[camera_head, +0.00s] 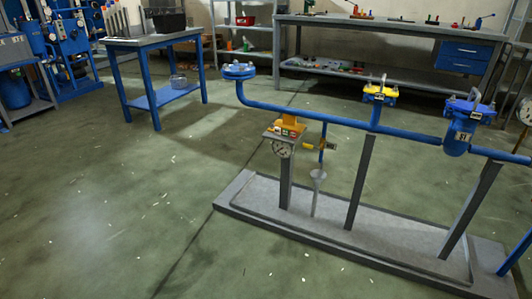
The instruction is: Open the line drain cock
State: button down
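A blue pipe line (345,121) runs across the right half of the head view on grey posts. A short blue branch (323,133) drops from it. A small cock with a yellow handle or tag (328,146) sits on this branch, above a pale funnel (319,175) on a thin stand. This looks like the line drain cock; it is too small to tell whether it is open or shut. My gripper is not in view.
A yellow valve (379,92) and a blue fitting (461,123) sit along the pipe. The grey base plinth (245,215) rises at its edge.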

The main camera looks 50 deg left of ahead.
aim_at(304, 145)
jog(key=u, duration=0.65)
jog(key=i, duration=0.7)
jog(key=u, duration=1)
jog(key=i, duration=1)
jog(key=z, duration=1.15)
jog(key=k, duration=0.85)
jog(key=u, duration=1.3)
jog(key=i, duration=0.5)
jog(key=u, duration=0.05)
